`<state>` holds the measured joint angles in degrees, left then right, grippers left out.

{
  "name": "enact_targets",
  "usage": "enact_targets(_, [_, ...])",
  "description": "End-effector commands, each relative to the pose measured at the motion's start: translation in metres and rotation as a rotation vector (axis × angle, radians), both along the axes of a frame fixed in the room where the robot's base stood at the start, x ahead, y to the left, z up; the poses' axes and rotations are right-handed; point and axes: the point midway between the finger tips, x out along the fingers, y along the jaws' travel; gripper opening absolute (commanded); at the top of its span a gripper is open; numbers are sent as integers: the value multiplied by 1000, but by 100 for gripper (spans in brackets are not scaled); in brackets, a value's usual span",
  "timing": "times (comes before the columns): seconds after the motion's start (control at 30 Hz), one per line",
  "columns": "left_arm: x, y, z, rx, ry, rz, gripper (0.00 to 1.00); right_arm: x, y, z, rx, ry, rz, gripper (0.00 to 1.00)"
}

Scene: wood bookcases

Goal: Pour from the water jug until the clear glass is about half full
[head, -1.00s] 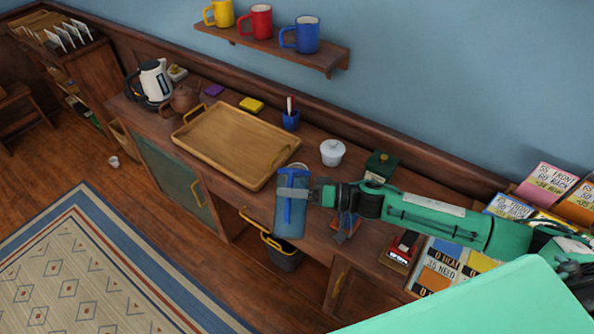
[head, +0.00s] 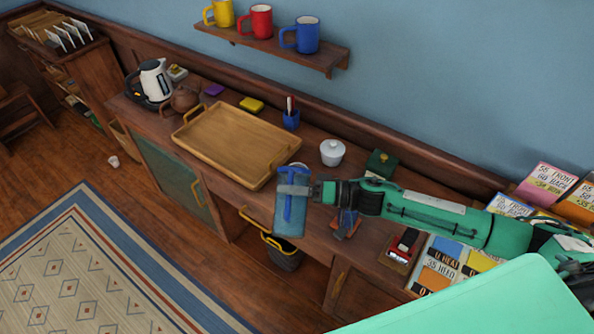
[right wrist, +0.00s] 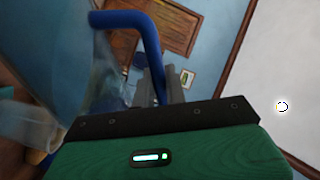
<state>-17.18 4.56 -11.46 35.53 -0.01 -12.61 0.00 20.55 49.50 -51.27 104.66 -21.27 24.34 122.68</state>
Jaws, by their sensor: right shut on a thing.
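The water jug (head: 290,222) is translucent blue with a solid blue handle. My right gripper (head: 293,190) is shut on the handle and holds the jug over the front part of the wooden counter. In the right wrist view, the jug's body (right wrist: 45,50) fills the upper left and looks tilted, and the handle (right wrist: 132,20) runs down to my right gripper's fingers (right wrist: 165,88). A clear cylinder (right wrist: 28,125) at that view's left edge may be the clear glass. I cannot tell its water level. In the head view I cannot make out the glass clearly near the jug. My left gripper is out of view.
A wooden tray (head: 217,146) lies left of the jug. A white lidded pot (head: 332,153), pen cup (head: 291,119) and green box (head: 380,163) stand behind. Cards (head: 440,270) lie at right. A bin (head: 285,255) is below. A mug shelf (head: 275,46) hangs above.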

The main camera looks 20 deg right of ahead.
Motion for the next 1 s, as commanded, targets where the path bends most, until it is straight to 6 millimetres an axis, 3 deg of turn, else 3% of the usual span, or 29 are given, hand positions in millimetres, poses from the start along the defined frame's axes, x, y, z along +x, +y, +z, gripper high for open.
enact_targets(1.0, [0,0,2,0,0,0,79,3,-1,6,14,28,0,0])
